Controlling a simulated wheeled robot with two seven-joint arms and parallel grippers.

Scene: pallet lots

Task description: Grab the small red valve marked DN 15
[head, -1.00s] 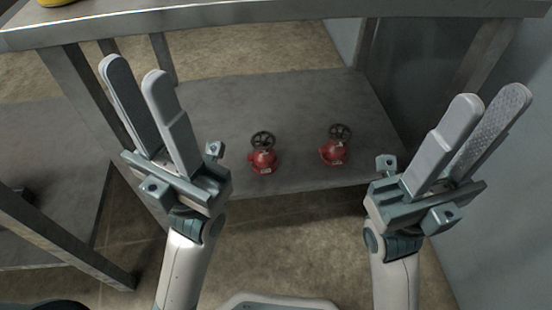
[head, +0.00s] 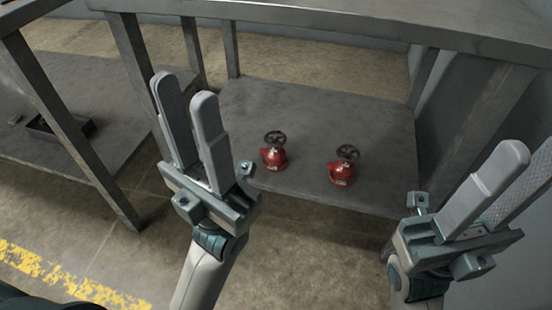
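Two red valves with dark handwheels stand upright on the lower grey shelf (head: 300,105) of a metal bench. The left valve (head: 273,157) and the right valve (head: 342,171) look close in size. Each has a small pale label, too small to read, so I cannot tell which is DN 15. My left gripper (head: 181,92) is open and empty, raised to the left of the valves. My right gripper (head: 532,150) is open and empty, at the right edge of the view, to the right of the valves. Neither gripper touches a valve.
Another low shelf on the left holds a dark tray (head: 60,127). A grey wall is at right. A yellow floor line (head: 60,275) runs at lower left.

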